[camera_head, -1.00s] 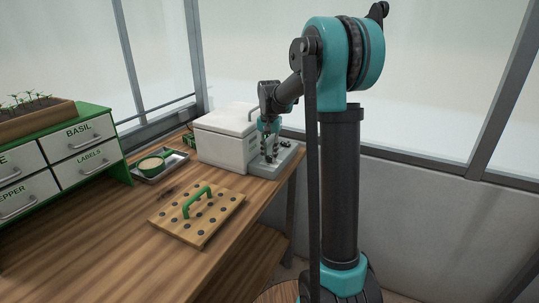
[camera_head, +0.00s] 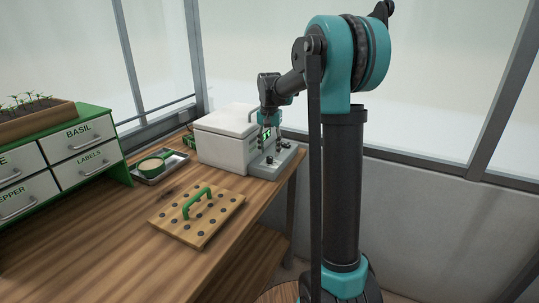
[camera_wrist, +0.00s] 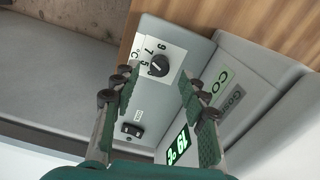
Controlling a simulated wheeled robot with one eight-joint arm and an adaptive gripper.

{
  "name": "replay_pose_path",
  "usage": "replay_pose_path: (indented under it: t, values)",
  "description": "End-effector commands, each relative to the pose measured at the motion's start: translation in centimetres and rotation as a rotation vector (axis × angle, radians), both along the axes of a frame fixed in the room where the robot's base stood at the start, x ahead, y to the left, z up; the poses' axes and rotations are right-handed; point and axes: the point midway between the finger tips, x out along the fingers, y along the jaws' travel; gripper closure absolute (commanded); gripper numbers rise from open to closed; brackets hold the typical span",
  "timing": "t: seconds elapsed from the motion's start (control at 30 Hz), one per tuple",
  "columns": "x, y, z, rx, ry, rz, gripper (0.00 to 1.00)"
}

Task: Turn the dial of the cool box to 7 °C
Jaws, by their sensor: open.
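The cool box (camera_head: 222,140) is a white box with a lid and handle at the back of the bench, with a grey control panel (camera_head: 278,163) on its right. In the wrist view its black dial (camera_wrist: 158,66) sits on a pale scale marked 5, 7, 9 and °C. The dial's white mark is small, and I cannot tell exactly which number it meets. A green lit display (camera_wrist: 178,146) shows rotated digits, hard to read. My gripper (camera_wrist: 156,82) is open above the panel, its fingers spread on either side of the dial and apparently apart from it.
A black switch (camera_wrist: 132,130) is on the same panel. A wooden board with a green handle (camera_head: 225,205) lies in front on the bench. A tray with a green scoop (camera_head: 157,166) and a labelled drawer unit (camera_head: 105,113) stand left. A window and wall lie behind.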

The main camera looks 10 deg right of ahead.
Motion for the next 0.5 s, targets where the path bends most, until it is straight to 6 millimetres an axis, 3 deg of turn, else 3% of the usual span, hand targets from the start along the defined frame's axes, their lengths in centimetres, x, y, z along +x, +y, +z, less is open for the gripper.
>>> replay_pose_path:
  t: [0.3,0.5]
  values:
    - [0.0,0.0,6.4,0.0,0.0,0.0,0.57]
    - [0.0,0.0,8.6,0.0,0.0,0.0,0.57]
